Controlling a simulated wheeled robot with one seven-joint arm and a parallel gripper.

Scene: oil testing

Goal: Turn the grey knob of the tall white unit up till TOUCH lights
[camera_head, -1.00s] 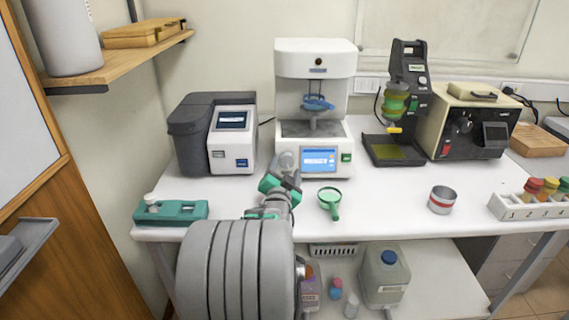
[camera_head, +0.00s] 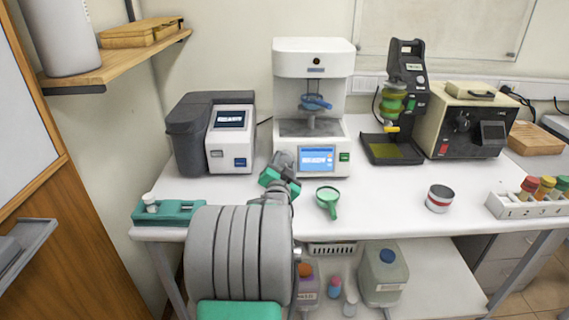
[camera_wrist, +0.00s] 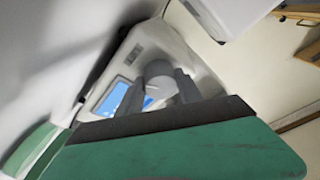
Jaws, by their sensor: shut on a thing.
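The tall white unit (camera_head: 314,72) stands at the back of the bench, with a blue-lit screen (camera_head: 317,158) and a green button (camera_head: 344,157) on its base. The screen text is too small to read. The grey knob (camera_wrist: 161,72) is at the left of the screen. My gripper (camera_head: 284,164) reaches the unit's front left. In the wrist view its two grey fingers (camera_wrist: 158,90) are on either side of the knob and closed on it. A blue dish (camera_head: 317,104) hangs inside the unit's open bay.
A grey and white analyser (camera_head: 212,133) stands close on the left. A green-handled strainer (camera_head: 328,199) lies right of my gripper. A red-banded tin (camera_head: 439,198), a green tray (camera_head: 170,213) and a numbered rack (camera_head: 523,208) are along the front.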

